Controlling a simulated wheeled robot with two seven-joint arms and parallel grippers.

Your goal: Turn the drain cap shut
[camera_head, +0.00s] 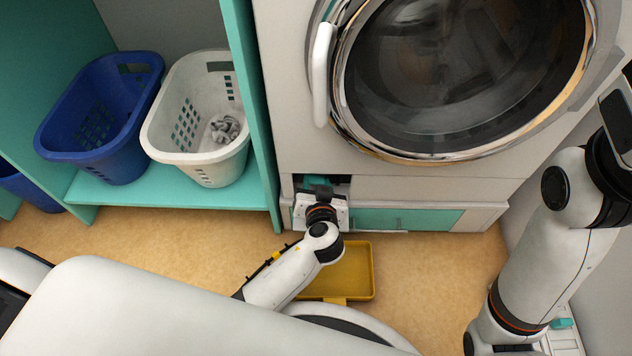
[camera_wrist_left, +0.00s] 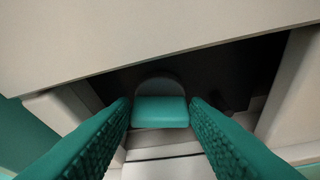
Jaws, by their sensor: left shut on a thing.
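The drain cap (camera_wrist_left: 160,110) has a teal grip with a grey rounded part behind it, inside a dark recess low on the washing machine (camera_head: 400,188). My left gripper (camera_wrist_left: 160,108) reaches into this recess, and its two teal fingers are shut on the cap's grip from both sides. In the head view my left gripper (camera_head: 319,190) is at the opening and hides most of the cap. My right arm stands at the right side; its hand is cut off by the picture's edge and its jaws cannot be made out.
A yellow tray (camera_head: 358,272) lies on the floor below the recess, partly behind my left arm. A teal panel (camera_head: 410,219) is right of the opening. A blue basket (camera_head: 118,150) and a white basket (camera_head: 215,172) with grey cloth stand on a teal shelf (camera_head: 170,197) at left.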

